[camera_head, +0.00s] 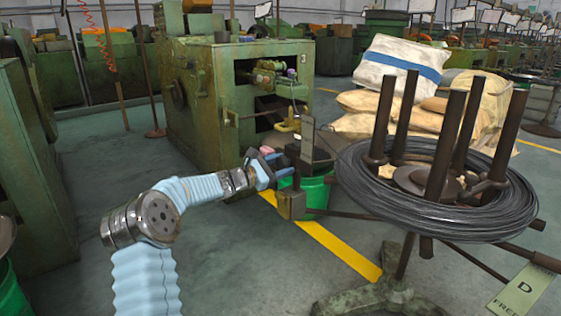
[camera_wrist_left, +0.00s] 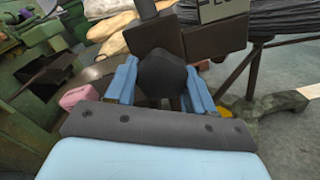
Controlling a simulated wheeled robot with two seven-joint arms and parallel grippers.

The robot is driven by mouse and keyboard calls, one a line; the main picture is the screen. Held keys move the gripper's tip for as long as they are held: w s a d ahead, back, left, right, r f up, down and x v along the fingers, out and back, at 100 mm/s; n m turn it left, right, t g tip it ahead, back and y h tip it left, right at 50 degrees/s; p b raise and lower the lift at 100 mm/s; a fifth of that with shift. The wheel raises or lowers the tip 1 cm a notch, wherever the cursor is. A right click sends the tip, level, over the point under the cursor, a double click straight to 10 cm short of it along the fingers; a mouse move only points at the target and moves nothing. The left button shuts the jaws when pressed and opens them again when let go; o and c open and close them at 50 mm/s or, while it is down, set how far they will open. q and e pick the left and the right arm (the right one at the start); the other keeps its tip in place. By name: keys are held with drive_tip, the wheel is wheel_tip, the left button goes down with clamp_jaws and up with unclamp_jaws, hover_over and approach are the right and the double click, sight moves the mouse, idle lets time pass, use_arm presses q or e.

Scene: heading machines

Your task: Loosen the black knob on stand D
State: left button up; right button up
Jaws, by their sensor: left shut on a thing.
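The black knob (camera_wrist_left: 162,75) is a dark faceted shape between the two blue fingers of my left gripper (camera_wrist_left: 163,82) in the left wrist view. The gripper is shut on it. In the head view my left gripper (camera_head: 272,170) is at the left side of stand D, and the knob cannot be made out clearly there. Stand D (camera_head: 398,292) has a green base, upright brown posts and a coil of dark wire (camera_head: 375,192). My right gripper is not in view.
A green machine (camera_head: 205,110) stands behind the gripper. A green bucket (camera_head: 317,193) is just behind the stand's left end. Sacks (camera_head: 398,68) are piled behind the coil. The floor (camera_head: 235,265) at front centre is clear.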

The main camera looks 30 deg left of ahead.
use_arm(q)
drive_tip(key=shift+f+n+p, duration=0.15)
drive_tip(key=shift+n+p, duration=0.15)
drive_tip(key=shift+n, duration=0.4)
drive_tip(key=o, duration=0.7)
drive_tip(key=shift+s, duration=0.1)
drive_tip(key=shift+c, duration=0.2)
drive_tip(key=v, duration=1.4)
